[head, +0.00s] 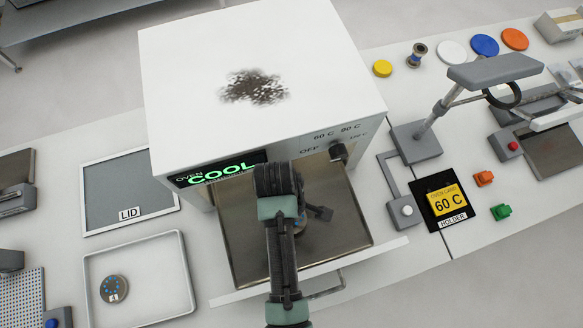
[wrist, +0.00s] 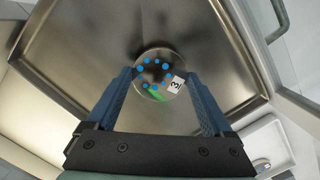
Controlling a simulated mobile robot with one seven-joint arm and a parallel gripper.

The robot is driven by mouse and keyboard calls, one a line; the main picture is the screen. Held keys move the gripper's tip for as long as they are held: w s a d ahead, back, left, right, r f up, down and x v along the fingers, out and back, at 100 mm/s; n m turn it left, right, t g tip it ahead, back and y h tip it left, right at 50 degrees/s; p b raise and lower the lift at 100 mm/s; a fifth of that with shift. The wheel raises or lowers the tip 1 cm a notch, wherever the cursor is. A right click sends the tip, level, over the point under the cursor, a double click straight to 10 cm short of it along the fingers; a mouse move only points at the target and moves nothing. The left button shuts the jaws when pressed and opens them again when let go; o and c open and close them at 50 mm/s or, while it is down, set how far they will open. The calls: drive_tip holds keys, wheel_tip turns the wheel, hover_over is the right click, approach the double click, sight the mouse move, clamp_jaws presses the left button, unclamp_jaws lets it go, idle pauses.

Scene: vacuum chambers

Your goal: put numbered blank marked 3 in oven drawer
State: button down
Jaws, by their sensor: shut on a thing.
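The numbered blank marked 3 (wrist: 158,77) is a round metal disc with a ring of blue dots, a green mark and a white label reading 3. My gripper (wrist: 160,88) is shut on it in the wrist view, one blue finger at each side. The oven drawer (head: 355,228) is pulled out below the oven (head: 250,75), with a bare metal floor. The blank is over this floor; I cannot tell whether it touches it. In the head view my arm and gripper (head: 302,222) hide most of the blank.
The oven display reads COOL. A white tray (head: 188,270) at left holds another dotted blank (head: 114,289). The lid panel (head: 128,190) lies behind it. At right are the 60 C oven card (head: 446,200) in its holder and a grey stand (head: 416,142). The drawer walls surround my gripper.

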drive_tip(key=shift+f, duration=1.65)
drive_tip(key=shift+f, duration=0.2)
unclamp_jaws()
drive_tip(key=shift+r, duration=0.1)
wheel_tip(320, 180, up, 12)
drive_tip(key=a, duration=0.1)
drive_tip(key=shift+w, duration=0.35)
drive_tip(key=shift+a, duration=0.1)
